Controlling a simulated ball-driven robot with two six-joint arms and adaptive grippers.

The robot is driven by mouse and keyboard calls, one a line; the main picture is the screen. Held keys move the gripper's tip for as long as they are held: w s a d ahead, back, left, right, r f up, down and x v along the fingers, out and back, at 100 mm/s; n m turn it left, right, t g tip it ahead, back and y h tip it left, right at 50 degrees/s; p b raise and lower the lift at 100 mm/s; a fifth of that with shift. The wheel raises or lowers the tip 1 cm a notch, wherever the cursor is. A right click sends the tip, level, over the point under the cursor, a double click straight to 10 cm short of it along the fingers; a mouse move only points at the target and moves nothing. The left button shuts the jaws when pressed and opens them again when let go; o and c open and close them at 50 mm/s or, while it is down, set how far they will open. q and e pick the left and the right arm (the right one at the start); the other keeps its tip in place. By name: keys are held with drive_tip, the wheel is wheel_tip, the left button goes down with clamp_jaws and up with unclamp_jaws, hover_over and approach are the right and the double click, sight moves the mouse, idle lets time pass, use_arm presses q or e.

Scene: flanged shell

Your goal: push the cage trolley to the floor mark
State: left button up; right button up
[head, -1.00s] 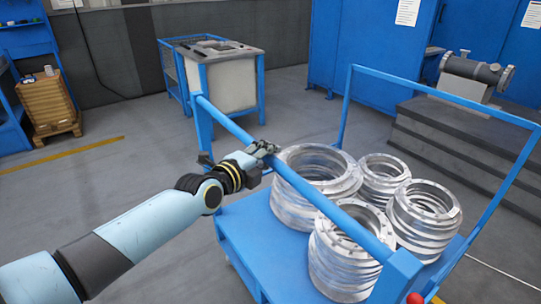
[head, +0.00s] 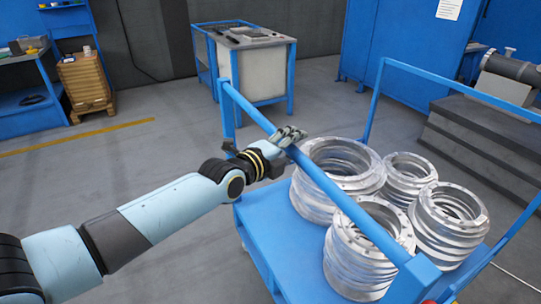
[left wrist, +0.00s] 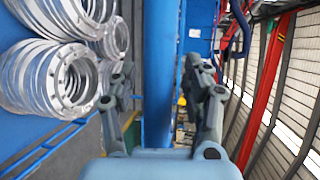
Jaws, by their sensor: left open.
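The blue trolley (head: 268,240) stands in front of me at the right, loaded with several stacks of shiny metal flanged rings (head: 362,245). Its near blue top bar (head: 335,192) runs slantwise across the head view. My left gripper (head: 290,137) is at the far part of this bar, with its fingers over it. In the left wrist view the bar (left wrist: 160,60) runs between the two spread fingers of the gripper (left wrist: 165,88), which is open around it; contact cannot be told. My right gripper is not in view.
A yellow floor line (head: 75,138) lies at the left. A grey-topped box in a blue frame (head: 258,75) stands beyond the trolley. A loaded pallet (head: 85,82), blue cabinets (head: 400,50) and a dark stepped block (head: 470,135) stand around. Floor left of the trolley is clear.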

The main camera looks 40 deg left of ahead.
use_arm(q)
drive_tip(key=s+r, duration=0.2)
drive_tip(key=s, duration=0.9)
